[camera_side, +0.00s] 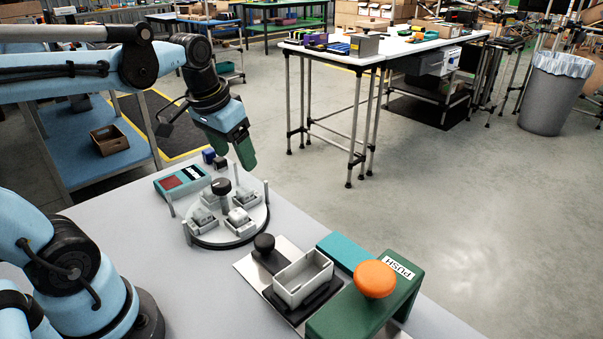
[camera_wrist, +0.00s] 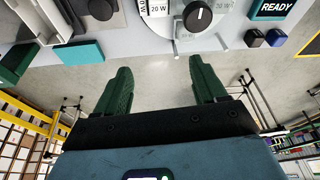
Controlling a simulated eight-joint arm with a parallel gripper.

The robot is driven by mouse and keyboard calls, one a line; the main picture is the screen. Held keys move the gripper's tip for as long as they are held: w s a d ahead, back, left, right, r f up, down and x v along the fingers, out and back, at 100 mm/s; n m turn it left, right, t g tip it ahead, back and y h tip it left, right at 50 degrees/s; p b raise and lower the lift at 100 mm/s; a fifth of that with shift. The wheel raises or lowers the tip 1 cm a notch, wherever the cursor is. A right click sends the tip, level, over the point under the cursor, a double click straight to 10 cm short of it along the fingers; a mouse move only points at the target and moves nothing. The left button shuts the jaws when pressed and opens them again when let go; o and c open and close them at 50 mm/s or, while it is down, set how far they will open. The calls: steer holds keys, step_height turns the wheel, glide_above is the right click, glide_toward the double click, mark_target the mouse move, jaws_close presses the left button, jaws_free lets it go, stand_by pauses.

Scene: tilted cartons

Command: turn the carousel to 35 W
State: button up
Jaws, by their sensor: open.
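The carousel (camera_side: 205,239) is a round light disc with a dark rim on the grey table. It carries several small grey trays, upright posts, and a black knob (camera_side: 221,186) on a central stem. In the wrist view the knob (camera_wrist: 197,17) has a white mark, and a "20 W" label (camera_wrist: 158,9) shows beside it; I cannot make out a 35 W label. My gripper (camera_side: 238,152) hangs above and behind the carousel, apart from it. In the wrist view its green fingers (camera_wrist: 160,80) are spread with nothing between them.
A teal box with a red panel (camera_side: 180,183) stands behind the carousel; a "READY" display (camera_wrist: 276,8) shows in the wrist view. Two small dark cubes (camera_side: 214,160) are nearby. In front are a grey open tray (camera_side: 302,278) and a green stand with an orange push button (camera_side: 374,279).

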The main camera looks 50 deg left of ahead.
mark_target(222, 182)
steer(key=a+r+n+g, duration=0.1)
steer(key=a+r+g, duration=0.2)
steer(key=a, duration=0.4)
steer(key=shift+h, duration=0.4)
steer(key=f, duration=1.2)
steer(key=shift+d+f, duration=0.1)
steer(key=shift+d, duration=0.1)
jaws_close()
